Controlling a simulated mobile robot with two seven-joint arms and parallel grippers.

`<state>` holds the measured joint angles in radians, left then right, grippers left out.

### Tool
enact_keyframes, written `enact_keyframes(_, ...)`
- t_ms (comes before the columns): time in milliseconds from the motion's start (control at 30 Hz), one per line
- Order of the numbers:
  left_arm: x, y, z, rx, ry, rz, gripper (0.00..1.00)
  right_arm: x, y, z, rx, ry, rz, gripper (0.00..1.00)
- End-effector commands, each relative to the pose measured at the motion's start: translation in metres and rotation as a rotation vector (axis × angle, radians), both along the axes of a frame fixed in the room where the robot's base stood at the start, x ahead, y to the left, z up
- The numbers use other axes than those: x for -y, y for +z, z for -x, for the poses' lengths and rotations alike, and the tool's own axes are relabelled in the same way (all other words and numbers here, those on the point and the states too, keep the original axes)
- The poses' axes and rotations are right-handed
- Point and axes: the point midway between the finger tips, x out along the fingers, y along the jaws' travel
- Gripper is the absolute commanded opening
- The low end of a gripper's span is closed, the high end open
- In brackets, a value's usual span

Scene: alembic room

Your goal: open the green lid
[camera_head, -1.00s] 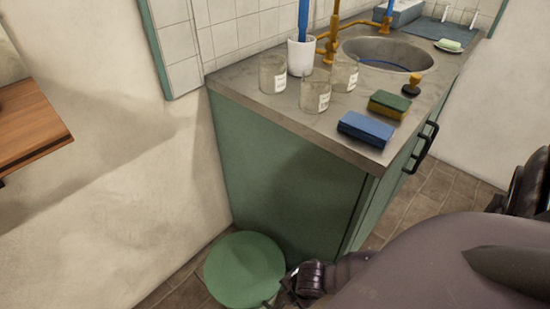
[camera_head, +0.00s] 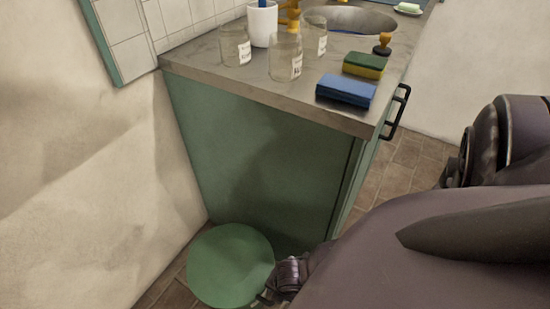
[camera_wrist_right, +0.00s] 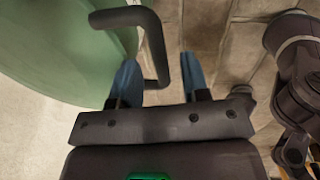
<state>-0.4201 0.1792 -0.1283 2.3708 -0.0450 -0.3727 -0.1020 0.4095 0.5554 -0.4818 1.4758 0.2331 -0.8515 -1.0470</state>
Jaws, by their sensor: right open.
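The round green lid (camera_head: 230,265) lies flat on its bin, on the floor against the cabinet's end in the head view. In the right wrist view, a green curved surface of it (camera_wrist_right: 50,45) fills the upper left. A bent black bar (camera_wrist_right: 152,40) stands out beside it. My right gripper (camera_wrist_right: 158,75) is open, its blue fingers on either side of the bar's end; I cannot tell if they touch it. In the head view my right gripper (camera_head: 268,297) is at the lid's lower right edge, partly hidden by my arm. My left gripper is not in view.
The green cabinet (camera_head: 260,165) stands behind the lid, with a black handle (camera_head: 398,112) on its right side. A pale wall (camera_head: 90,190) is close on the left.

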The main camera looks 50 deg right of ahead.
Motion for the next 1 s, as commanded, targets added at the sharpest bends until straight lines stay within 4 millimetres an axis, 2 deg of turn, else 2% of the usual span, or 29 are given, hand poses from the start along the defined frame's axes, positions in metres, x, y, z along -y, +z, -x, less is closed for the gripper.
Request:
enact_keyframes(100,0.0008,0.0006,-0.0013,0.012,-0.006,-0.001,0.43,-0.0008,-0.0094,-0.0006,-0.001,-0.001,-0.001,0.42)
enact_keyframes(433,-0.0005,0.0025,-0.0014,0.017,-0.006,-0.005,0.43,-0.0004,-0.0103,-0.0033,0.004,0.0,0.0,0.42)
enact_keyframes(467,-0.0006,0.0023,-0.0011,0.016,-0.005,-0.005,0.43,-0.0005,-0.0103,-0.0033,0.004,0.0,0.0,0.41)
enact_keyframes(733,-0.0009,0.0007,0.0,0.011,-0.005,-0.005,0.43,-0.0004,-0.0102,-0.0031,0.003,0.0,0.0,0.0)
enact_keyframes(1000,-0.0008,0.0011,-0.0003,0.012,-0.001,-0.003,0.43,-0.0004,-0.0092,-0.0037,0.002,0.0,0.0,0.0)
